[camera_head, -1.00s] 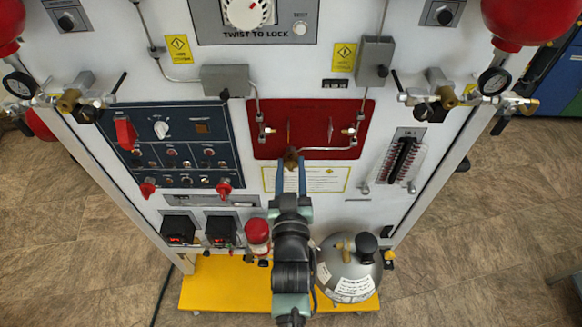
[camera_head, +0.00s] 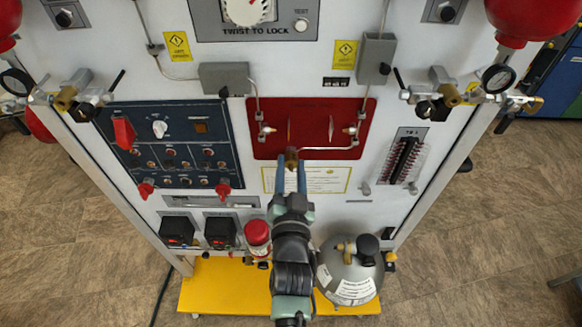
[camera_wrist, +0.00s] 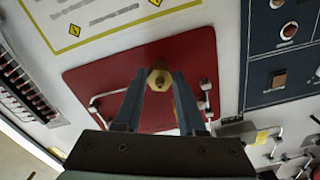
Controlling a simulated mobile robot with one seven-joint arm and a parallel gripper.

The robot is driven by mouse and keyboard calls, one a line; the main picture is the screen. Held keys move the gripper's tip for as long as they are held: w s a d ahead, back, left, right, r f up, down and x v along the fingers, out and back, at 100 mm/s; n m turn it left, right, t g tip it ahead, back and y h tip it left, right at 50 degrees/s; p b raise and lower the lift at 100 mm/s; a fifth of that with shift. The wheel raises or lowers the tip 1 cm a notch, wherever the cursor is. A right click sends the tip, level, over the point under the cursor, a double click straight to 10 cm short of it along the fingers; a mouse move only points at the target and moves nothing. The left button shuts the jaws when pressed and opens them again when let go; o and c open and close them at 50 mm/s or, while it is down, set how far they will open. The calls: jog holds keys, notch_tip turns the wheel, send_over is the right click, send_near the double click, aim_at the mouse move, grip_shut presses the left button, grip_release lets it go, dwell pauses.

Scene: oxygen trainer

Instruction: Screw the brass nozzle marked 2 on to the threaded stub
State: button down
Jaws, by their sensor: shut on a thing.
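My gripper (camera_head: 291,168) is shut on a brass nozzle (camera_head: 291,156), held in front of the lower middle of the red panel (camera_head: 270,112). In the wrist view the nozzle (camera_wrist: 160,76) sits between the tips of the two dark fingers (camera_wrist: 159,92), its brass end showing against the red panel (camera_wrist: 90,75). I cannot read a number on it. I cannot make out the threaded stub for certain. Small metal fittings show on the panel, one at the left (camera_head: 266,131) and one at the right (camera_head: 349,130).
Thin metal pipes run over the panel. A blue switch panel (camera_head: 180,112) is to the left and a flow-tube block (camera_head: 403,158) to the right. A grey cylinder (camera_head: 349,275) and a red-capped container (camera_head: 257,233) stand beside my arm, above the yellow base (camera_head: 215,285).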

jog(key=m, duration=0.3)
jog(key=m, duration=0.2)
jog(key=shift+m, duration=0.9)
jog(key=m, duration=0.3)
jog(key=shift+m, duration=0.4)
jog(key=shift+m, duration=0.4)
jog(key=c, duration=0.5)
grip_release()
